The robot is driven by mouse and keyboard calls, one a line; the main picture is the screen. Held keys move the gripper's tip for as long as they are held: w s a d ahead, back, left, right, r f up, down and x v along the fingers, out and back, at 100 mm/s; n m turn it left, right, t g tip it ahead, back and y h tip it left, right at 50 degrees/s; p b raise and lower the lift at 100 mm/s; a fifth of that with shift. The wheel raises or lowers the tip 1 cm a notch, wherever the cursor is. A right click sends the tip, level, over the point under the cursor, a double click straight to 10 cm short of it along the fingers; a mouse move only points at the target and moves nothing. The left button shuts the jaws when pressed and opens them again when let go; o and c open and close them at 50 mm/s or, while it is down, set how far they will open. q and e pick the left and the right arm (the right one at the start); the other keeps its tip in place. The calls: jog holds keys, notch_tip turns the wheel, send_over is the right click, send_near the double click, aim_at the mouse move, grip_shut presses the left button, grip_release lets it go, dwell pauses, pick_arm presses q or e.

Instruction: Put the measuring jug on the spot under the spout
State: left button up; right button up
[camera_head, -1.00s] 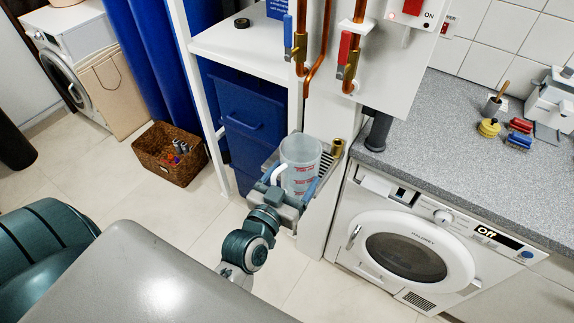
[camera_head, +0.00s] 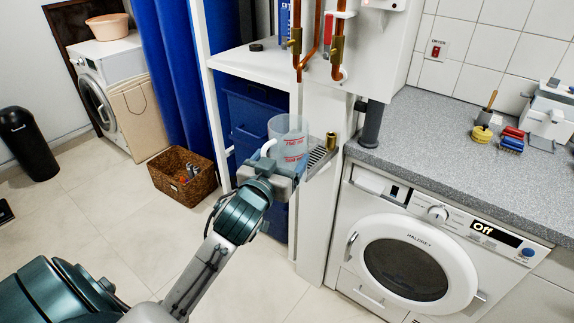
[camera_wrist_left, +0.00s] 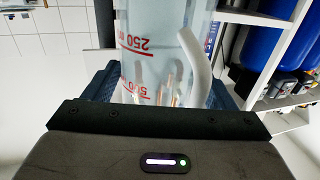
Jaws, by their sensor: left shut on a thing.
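The measuring jug (camera_head: 291,143) is clear with red markings and a white handle; it looks upright. It also fills the upper middle of the left wrist view (camera_wrist_left: 135,60). I cannot tell whether the jug touches the tray. Copper pipes with brass valves (camera_head: 337,50) hang above it. My right gripper is not in view.
A small brass cylinder (camera_head: 331,140) stands at the tray's back right. A blue bin (camera_head: 250,115) is behind the jug, under a white shelf (camera_head: 255,64). A wicker basket (camera_head: 183,177) is on the floor.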

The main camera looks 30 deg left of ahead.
pick_arm(q)
jog(key=shift+s+a+r+n+y, duration=0.1)
jog(key=shift+a+r+n+y, duration=0.25)
jog(key=shift+a+r, duration=0.4)
jog(key=shift+w+a+f+p, duration=0.5)
jog(key=shift+w+a+f, duration=0.55)
jog(key=shift+w, duration=1.3)
jog(key=shift+w+a+f+p, duration=0.55)
jog(key=shift+w+a, duration=0.85)
jog(key=shift+w, duration=0.9)
jog(key=shift+w+a+f+p, duration=0.4)
jog(key=shift+w+a+f, duration=0.7)
jog(key=shift+w, duration=1.25)
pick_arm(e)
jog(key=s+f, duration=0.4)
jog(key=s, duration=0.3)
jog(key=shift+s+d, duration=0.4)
pick_arm(q)
jog(key=shift+a+r, duration=0.1)
jog(key=shift+r, duration=0.05)
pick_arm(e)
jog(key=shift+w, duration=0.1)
pick_arm(q)
jog(key=o, duration=1.1)
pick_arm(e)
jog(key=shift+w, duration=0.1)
